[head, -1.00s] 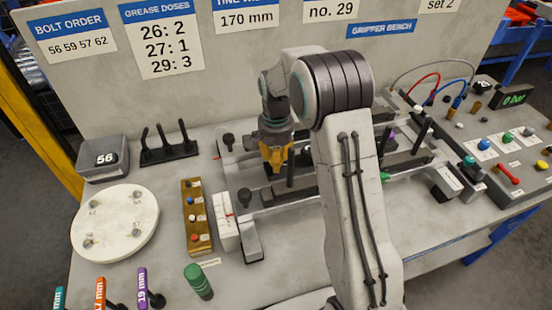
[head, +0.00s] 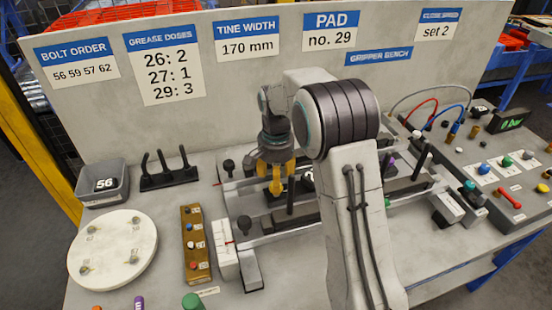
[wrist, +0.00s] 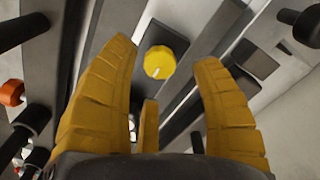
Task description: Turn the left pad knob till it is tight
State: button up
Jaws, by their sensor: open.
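A round yellow knob (wrist: 160,62) with a pale pointer line sits on a dark square block in the wrist view, and I take it for the left pad knob. My gripper (wrist: 163,56) is open, with one yellow finger on each side of the knob and a visible gap to both. It does not hold the knob. In the head view my gripper (head: 278,184) points down over the left part of the rail fixture (head: 262,228). The knob cannot be made out there.
Black upright posts (head: 291,190) stand close to my gripper. An orange knob (wrist: 12,92) is at the left edge of the wrist view. A white round plate (head: 112,250) and a brass block (head: 195,245) lie to the left. A sign board (head: 200,80) stands behind.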

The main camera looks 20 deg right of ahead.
notch_tip(320, 180, up, 9)
dwell(0.4)
jog(key=shift+f, duration=0.15)
dwell(0.5)
